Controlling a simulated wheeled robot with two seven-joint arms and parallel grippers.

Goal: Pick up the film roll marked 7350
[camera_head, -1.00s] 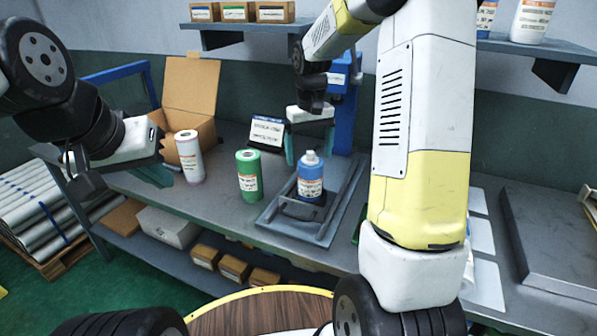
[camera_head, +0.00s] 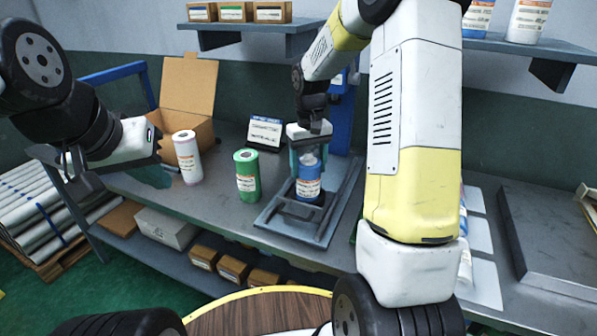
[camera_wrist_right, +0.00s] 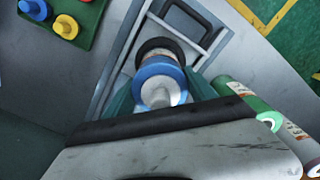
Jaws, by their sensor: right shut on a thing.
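A blue film roll (camera_head: 308,186) with a white and orange label and a pale top stands upright in the grey tray frame (camera_head: 268,216). My right gripper (camera_head: 308,158) reaches down over it and is shut on its upper part. In the right wrist view the blue roll (camera_wrist_right: 160,82) sits between the teal fingers. A green roll (camera_head: 246,178) and a white-pink roll (camera_head: 187,158) stand upright to its left. The label numbers are too small to read. My left gripper (camera_head: 155,170) hangs beside the white-pink roll; its finger gap is unclear.
An open cardboard box (camera_head: 188,90) and a small sign (camera_head: 265,132) stand behind the rolls. A blue post (camera_head: 342,125) rises behind the tray. Shelves (camera_head: 245,32) with boxes and rolls hang above. Pale sheets lie right of my right arm.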

